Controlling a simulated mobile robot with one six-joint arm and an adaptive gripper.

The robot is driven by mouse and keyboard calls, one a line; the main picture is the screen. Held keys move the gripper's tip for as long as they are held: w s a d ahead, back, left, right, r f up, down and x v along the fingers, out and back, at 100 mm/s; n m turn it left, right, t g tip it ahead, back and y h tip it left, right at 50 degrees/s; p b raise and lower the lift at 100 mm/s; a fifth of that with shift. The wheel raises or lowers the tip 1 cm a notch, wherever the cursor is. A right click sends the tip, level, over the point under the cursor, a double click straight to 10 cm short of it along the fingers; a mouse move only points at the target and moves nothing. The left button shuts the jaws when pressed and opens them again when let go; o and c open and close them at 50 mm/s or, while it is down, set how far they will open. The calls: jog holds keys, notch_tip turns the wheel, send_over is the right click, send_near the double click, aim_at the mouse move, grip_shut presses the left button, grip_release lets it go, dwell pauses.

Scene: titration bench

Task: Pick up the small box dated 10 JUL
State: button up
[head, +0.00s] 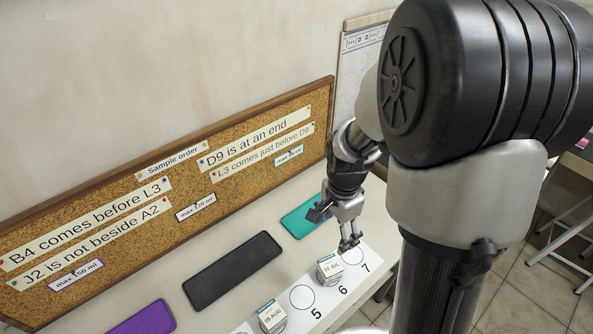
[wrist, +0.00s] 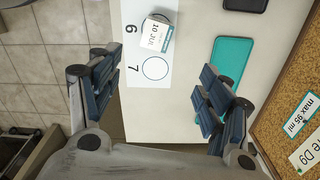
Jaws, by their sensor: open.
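The small box dated 10 JUL (head: 330,267) is white and sits at place 6 of the numbered white strip (head: 303,319). My gripper (head: 349,245) is open and empty, above the strip near place 7. In the wrist view my gripper (wrist: 157,74) has its two fingers wide apart, with the empty circle of place 7 between them. The box lies beyond the fingertips, apart from them.
A second small box marked AUG (head: 271,317) stands on the strip to the left; place 5's circle is empty. Purple (head: 143,318), black (head: 232,270) and teal (head: 307,217) pads lie behind the strip. A corkboard with notes (head: 120,190) stands at the wall.

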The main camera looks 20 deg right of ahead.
jog(key=b, duration=0.4)
send_over(331, 264)
jog(key=shift+m, duration=0.4)
notch_tip(331, 264, down, 13)
jog(key=shift+w+a+f, duration=0.1)
jog(key=shift+f+b, duration=1.05)
jog(key=shift+f, duration=1.6)
jog(key=shift+c, duration=0.3)
jog(key=c, duration=1.1)
